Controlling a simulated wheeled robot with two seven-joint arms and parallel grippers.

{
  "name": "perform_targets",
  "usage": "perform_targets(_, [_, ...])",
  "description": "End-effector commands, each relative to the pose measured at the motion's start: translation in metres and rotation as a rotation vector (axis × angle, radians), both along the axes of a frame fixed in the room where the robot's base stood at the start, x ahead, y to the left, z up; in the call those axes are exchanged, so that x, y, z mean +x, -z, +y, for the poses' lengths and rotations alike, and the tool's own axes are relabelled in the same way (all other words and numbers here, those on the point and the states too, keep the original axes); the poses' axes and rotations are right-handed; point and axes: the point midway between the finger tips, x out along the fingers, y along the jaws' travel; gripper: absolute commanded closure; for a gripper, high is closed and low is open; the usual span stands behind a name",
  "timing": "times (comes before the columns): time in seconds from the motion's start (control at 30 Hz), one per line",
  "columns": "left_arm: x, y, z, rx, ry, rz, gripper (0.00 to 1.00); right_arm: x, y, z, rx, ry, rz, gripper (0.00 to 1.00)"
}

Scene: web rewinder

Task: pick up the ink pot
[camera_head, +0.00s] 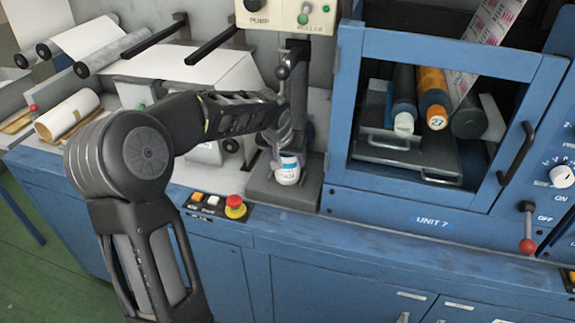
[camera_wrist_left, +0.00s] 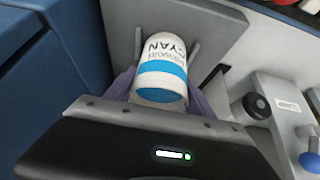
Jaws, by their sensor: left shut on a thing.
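The ink pot (camera_head: 288,170) is a small white pot with a blue band, standing on a grey stand (camera_head: 262,188) left of the blue cabinet. In the left wrist view the ink pot (camera_wrist_left: 162,68) shows the word CYAN above its blue band. My left gripper (camera_head: 276,154) reaches in from the left and is shut on the ink pot. I cannot tell whether the pot touches the stand. My right gripper is in neither view.
A blue cabinet (camera_head: 430,210) marked UNIT 7, with rollers inside, stands close on the right. A red stop button (camera_head: 235,206) sits on the front ledge. Black bars and a white web (camera_head: 205,68) lie behind my arm. A ball-topped lever (camera_head: 282,72) stands above the gripper.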

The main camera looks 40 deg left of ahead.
Motion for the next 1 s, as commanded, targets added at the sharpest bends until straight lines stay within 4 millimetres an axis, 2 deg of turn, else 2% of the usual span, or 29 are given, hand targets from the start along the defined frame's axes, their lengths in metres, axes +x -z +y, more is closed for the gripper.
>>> perform_targets(0.47, [0.001, -0.006, 0.000, 0.001, 0.000, -0.004, 0.97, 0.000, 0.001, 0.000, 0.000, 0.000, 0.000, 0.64])
perform_targets(0.77, [0.001, -0.038, 0.000, 0.002, 0.000, -0.008, 0.97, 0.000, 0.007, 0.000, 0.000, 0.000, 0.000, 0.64])
perform_targets(0.87, [-0.018, -0.035, -0.006, 0.003, 0.000, -0.002, 0.97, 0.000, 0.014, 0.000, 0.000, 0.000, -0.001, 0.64])
perform_targets(1.0, [-0.054, -0.034, -0.018, 0.005, -0.001, -0.003, 0.97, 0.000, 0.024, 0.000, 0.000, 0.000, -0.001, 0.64])
